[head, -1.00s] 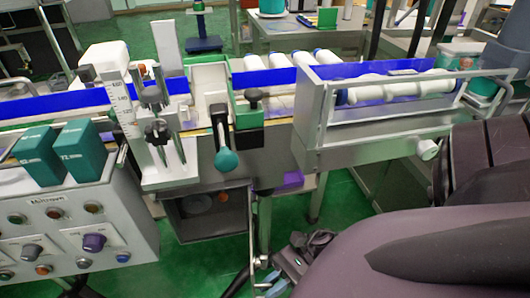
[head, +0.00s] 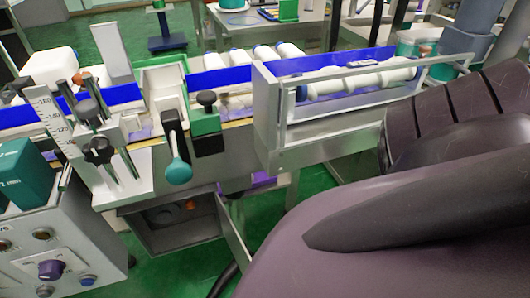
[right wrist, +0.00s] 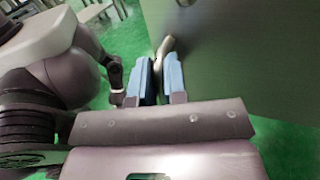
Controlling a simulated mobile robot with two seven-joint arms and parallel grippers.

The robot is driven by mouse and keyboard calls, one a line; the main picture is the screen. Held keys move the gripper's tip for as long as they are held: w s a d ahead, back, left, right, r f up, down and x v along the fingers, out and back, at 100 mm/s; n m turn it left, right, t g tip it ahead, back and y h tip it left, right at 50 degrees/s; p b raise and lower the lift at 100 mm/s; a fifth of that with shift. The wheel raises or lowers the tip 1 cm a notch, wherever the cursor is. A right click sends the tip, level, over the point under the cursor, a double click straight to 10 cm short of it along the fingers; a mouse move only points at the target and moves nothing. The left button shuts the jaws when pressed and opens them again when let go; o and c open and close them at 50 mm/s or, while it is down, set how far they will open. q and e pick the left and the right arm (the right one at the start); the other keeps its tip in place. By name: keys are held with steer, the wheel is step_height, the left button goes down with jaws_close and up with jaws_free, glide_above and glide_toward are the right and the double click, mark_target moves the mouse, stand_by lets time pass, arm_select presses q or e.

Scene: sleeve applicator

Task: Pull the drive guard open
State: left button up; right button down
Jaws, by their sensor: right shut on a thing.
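The drive guard (head: 233,232) is a grey door panel on the right side of a dark box (head: 183,240) under the conveyor. It stands swung out, and the box's inside shows. In the right wrist view the guard (right wrist: 235,60) is a large dark panel at the right. My right gripper (right wrist: 160,70) is shut on the guard's handle (right wrist: 164,46), a pale bar between the blue finger pads. In the head view my right arm fills the lower right, and the gripper and handle are hidden there. My left gripper is not in view.
The conveyor with a teal-knobbed lever (head: 178,170) runs above the box. A control panel (head: 50,250) stands at the left. A clear-fronted tray of white bottles (head: 350,85) is at the right. Green floor (head: 185,268) shows below the box.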

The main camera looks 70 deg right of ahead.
steer(key=shift+s+d, duration=0.2)
steer(key=shift+d, duration=0.1)
steer(key=c, duration=1.5)
jaws_free()
steer(key=shift+o, duration=0.2)
steer(key=shift+d, duration=0.1)
arm_select(q)
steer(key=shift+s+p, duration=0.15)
steer(key=shift+p, duration=0.25)
arm_select(e)
steer(key=v, duration=1)
steer(key=shift+s+d, duration=0.15)
steer(key=shift+d, duration=0.15)
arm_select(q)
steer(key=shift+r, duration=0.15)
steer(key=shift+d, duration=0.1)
arm_select(e)
steer(key=shift+d, duration=0.1)
